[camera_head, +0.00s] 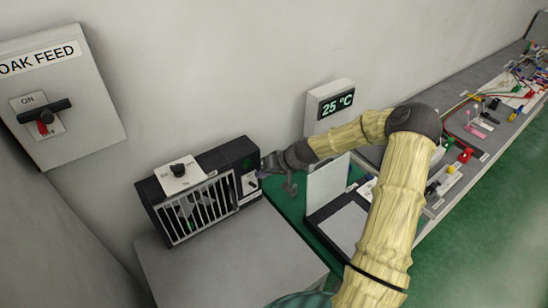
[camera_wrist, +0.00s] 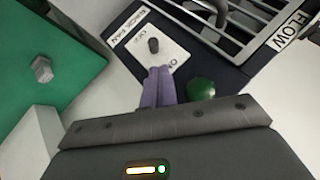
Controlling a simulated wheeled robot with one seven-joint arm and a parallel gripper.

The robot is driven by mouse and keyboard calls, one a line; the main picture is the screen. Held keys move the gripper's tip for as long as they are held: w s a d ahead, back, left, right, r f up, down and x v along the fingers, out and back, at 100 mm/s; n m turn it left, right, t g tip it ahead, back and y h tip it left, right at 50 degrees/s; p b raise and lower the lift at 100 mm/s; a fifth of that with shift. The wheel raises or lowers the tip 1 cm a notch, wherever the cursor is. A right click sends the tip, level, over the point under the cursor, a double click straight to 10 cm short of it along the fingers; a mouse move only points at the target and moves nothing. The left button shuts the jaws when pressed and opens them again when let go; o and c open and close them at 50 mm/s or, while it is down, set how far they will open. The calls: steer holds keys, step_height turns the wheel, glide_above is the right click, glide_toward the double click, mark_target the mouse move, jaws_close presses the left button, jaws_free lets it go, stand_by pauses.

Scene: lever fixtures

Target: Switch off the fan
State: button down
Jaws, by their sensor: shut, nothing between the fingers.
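The fan is a dark box with a pale slatted grille (camera_head: 200,210) on the grey cabinet. A white switch plate (camera_head: 250,183) sits on its right end. In the wrist view the plate (camera_wrist: 135,45) is marked OFF and ON, with a small dark toggle (camera_wrist: 153,45) between the marks. I cannot tell which way the toggle leans. My gripper (camera_head: 262,173) is at the plate; its purple fingers (camera_wrist: 158,75) are shut and empty near the ON end. A gap to the toggle shows in the picture; contact with the plate is unclear. A green dome (camera_wrist: 201,88) sits beside the fingers.
A white plate with a knob (camera_head: 179,172) tops the grille, near the FLOW label (camera_wrist: 292,32). An OAK FEED lever panel (camera_head: 60,95) hangs left. A 25 °C display (camera_head: 335,104) is on the wall. A cluttered bench (camera_head: 450,125) runs right. The cabinet top (camera_head: 235,260) is clear in front.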

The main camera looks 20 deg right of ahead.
steer(key=shift+w+d+r+p, duration=0.15)
steer(key=shift+w+d+r, duration=0.25)
steer(key=shift+r, duration=0.2)
steer(key=shift+w+d+r+p, duration=0.15)
steer(key=shift+w+d+r, duration=0.2)
steer(key=shift+r, duration=0.25)
steer(key=w+r+b+v, duration=0.1)
steer(key=b+v, duration=0.2)
steer(key=v, duration=0.6)
steer(key=shift+a+r, duration=0.2)
steer(key=shift+a, duration=0.05)
steer(key=shift+w, duration=0.1)
